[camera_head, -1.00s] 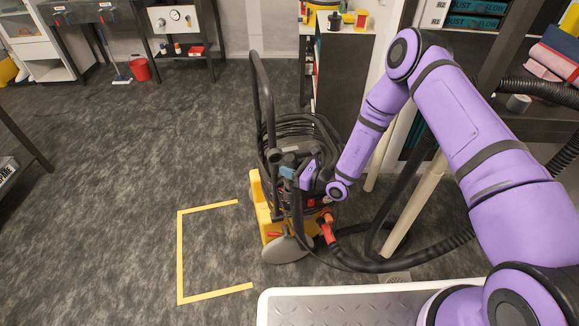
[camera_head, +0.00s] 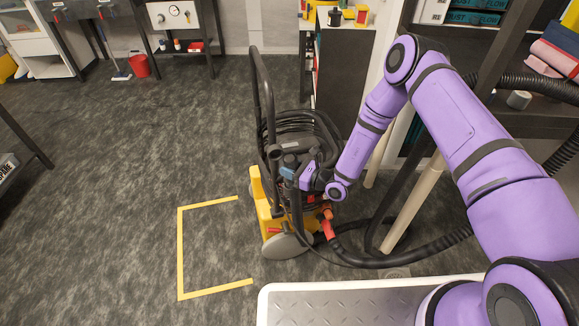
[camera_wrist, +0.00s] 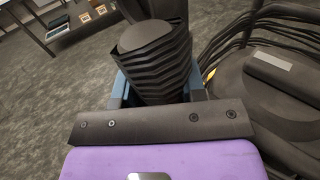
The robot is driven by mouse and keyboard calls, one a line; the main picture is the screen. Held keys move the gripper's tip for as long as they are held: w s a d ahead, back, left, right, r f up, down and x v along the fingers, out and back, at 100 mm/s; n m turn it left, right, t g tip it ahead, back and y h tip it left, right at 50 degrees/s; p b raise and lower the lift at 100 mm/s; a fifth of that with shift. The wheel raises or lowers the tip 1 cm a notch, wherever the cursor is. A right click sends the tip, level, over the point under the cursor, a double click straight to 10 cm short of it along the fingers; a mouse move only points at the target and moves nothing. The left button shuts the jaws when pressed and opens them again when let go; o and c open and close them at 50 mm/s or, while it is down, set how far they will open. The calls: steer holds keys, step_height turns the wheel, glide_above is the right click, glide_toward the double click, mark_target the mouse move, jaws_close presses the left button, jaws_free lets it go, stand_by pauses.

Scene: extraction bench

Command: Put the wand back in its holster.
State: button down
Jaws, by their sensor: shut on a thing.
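My gripper (camera_head: 289,173) is at the upper part of a yellow and black wheeled extraction machine (camera_head: 262,208). It is shut on the black ribbed grip of the wand (camera_wrist: 158,50), which fills the space between the blue fingers in the wrist view. In the head view a dark tube (camera_head: 297,212), which looks like the wand, runs down from my gripper along the machine's front. I cannot make out the holster among the black parts, nor tell whether the wand sits in it.
A black hose (camera_head: 375,262) runs from an orange-red fitting (camera_head: 327,228) on the machine to the right. A white-rimmed metal platform (camera_head: 330,290) lies in front. Yellow floor tape (camera_head: 180,255) marks open floor at the left. A coiled black cable (camera_head: 318,128) hangs behind my gripper.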

steer(key=shift+f, duration=1.2)
steer(key=c, duration=0.6)
jaws_free()
steer(key=v, duration=1)
steer(key=shift+s+d, duration=0.15)
steer(key=shift+d, duration=0.2)
